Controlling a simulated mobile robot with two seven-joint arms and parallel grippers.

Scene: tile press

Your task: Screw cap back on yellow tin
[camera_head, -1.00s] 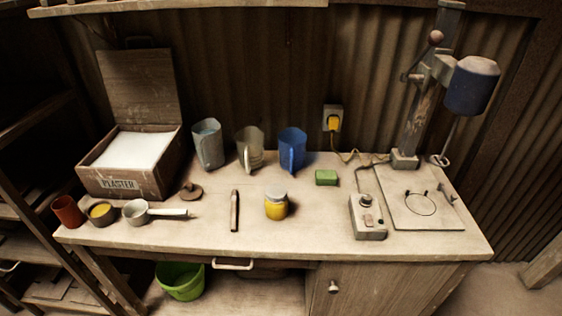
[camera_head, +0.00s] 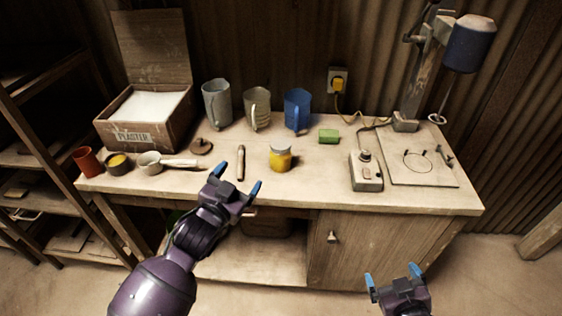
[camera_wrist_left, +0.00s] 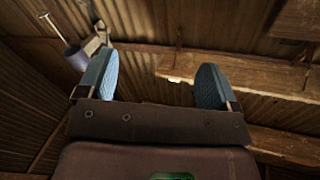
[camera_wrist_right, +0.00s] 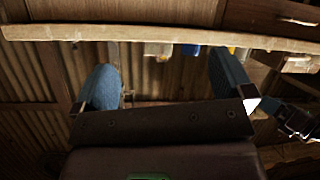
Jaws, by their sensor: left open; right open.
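The yellow tin (camera_head: 280,158) stands upright on the workbench, right of the dark stick. Its top is pale grey; I cannot tell whether that is a cap, or how it is seated. A brown round lid with a knob (camera_head: 201,147) lies on the bench in front of the plaster box. My left gripper (camera_head: 237,180) is open and empty at the bench's front edge, left of and nearer than the tin. My right gripper (camera_head: 392,277) is open and empty, in front of the bench and below its top. Both wrist views show spread fingers with nothing between them.
On the workbench (camera_head: 320,190) a dark stick (camera_head: 240,163) lies left of the tin. A white-handled pot (camera_head: 150,162) is at left. Bare bench surrounds the tin.

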